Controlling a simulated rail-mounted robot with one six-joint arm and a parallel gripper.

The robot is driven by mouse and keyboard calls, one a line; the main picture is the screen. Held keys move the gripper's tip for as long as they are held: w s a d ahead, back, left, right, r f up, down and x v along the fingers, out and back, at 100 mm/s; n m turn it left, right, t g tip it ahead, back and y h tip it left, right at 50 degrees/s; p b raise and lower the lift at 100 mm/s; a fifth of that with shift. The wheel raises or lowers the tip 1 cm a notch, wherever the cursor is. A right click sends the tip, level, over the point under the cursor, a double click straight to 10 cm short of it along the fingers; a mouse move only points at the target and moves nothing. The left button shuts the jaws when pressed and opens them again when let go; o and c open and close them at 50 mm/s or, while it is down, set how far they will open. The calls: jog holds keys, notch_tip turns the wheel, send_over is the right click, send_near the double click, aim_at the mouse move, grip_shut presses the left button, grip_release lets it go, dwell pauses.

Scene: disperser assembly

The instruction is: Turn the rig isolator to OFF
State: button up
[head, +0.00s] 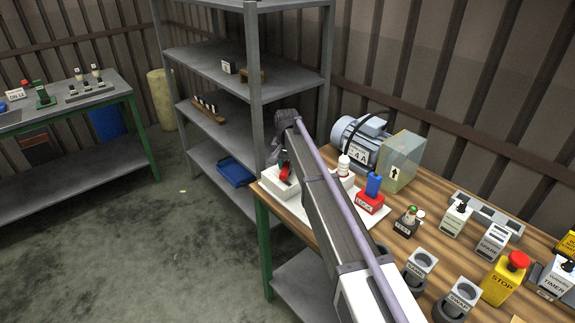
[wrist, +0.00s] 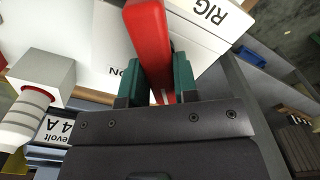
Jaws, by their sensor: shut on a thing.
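The rig isolator (head: 276,186) is a white box at the near left corner of the wooden bench, with a red handle (wrist: 147,28) on it. In the wrist view its white body (wrist: 108,45) carries the labels "RIG" and "ON". My gripper (wrist: 157,88) has its green fingers shut on the red handle, one on each side. In the head view my gripper (head: 284,158) is small and partly hidden behind my arm, over the isolator. The handle's exact setting is hard to read, and any OFF mark is not visible.
A white fitting (head: 344,166) and a red block with a blue top (head: 371,194) stand close right of the isolator. Grey shelving (head: 255,110) rises just left. A yellow stop button box (head: 503,281) is farther right.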

aim_at(285, 165)
jog(key=n, duration=0.5)
jog(key=shift+a, duration=0.15)
jog(key=n, duration=0.5)
jog(key=shift+s+a+n, duration=0.1)
jog(key=shift+a+n, duration=0.05)
jog(key=shift+n, duration=0.15)
jog(key=o, duration=0.9)
notch_tip(285, 165, up, 11)
jog(key=p, duration=1)
jog(key=shift+f+p, duration=0.15)
jog(key=shift+p, duration=0.25)
